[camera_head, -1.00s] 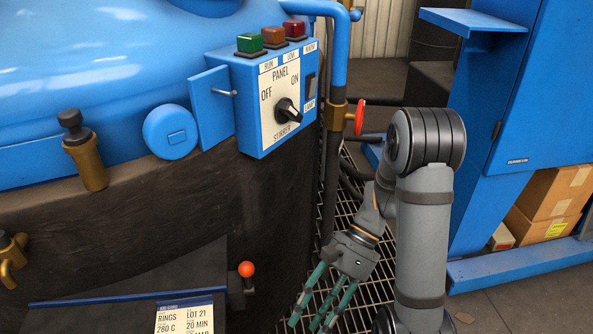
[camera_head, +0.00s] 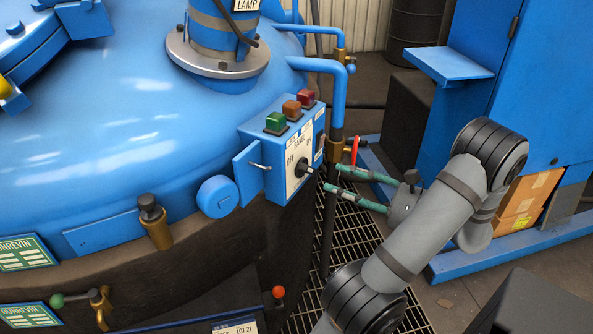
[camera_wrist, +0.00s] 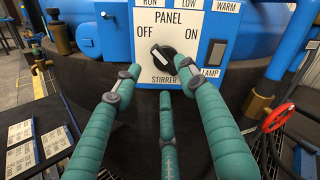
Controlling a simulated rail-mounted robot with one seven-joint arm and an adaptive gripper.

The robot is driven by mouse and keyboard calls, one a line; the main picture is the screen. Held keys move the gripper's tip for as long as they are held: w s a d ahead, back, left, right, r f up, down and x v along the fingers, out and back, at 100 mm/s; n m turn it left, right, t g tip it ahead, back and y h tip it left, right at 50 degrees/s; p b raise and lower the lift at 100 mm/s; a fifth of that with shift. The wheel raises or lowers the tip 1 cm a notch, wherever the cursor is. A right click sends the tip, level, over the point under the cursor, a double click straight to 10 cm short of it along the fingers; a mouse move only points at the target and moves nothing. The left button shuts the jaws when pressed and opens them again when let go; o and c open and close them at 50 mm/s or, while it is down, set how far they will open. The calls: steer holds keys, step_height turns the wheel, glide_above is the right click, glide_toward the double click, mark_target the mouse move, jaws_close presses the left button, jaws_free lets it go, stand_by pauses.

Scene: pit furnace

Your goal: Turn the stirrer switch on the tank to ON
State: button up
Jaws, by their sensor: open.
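The stirrer switch is a black rotary knob on the white panel face of a blue box on the tank; the knob (camera_head: 301,168) shows in the head view and also in the wrist view (camera_wrist: 162,53). A pale mark on it sits at its upper left, on the side of the OFF label (camera_wrist: 144,32); the ON label (camera_wrist: 217,51) is to the right. My gripper (camera_head: 331,178) is open, its green fingers pointing at the knob from the right. In the wrist view the fingers (camera_wrist: 160,75) spread around and below the knob, the right tip overlapping its edge. Contact cannot be told.
Green, orange and red lamps (camera_head: 291,109) top the box, and a blue flap (camera_head: 250,174) stands out at its left. A red valve wheel (camera_head: 355,150) and blue pipe (camera_head: 338,100) are close behind my fingers. A blue cabinet (camera_head: 520,85) stands at the right.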

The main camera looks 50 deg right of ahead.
mark_target(310, 173)
steer(key=w, duration=0.2)
steer(key=w+a, duration=0.1)
steer(key=w, duration=0.5)
steer(key=shift+a, duration=0.15)
steer(key=shift+s, duration=0.1)
steer(key=shift+c, duration=0.8)
jaws_close()
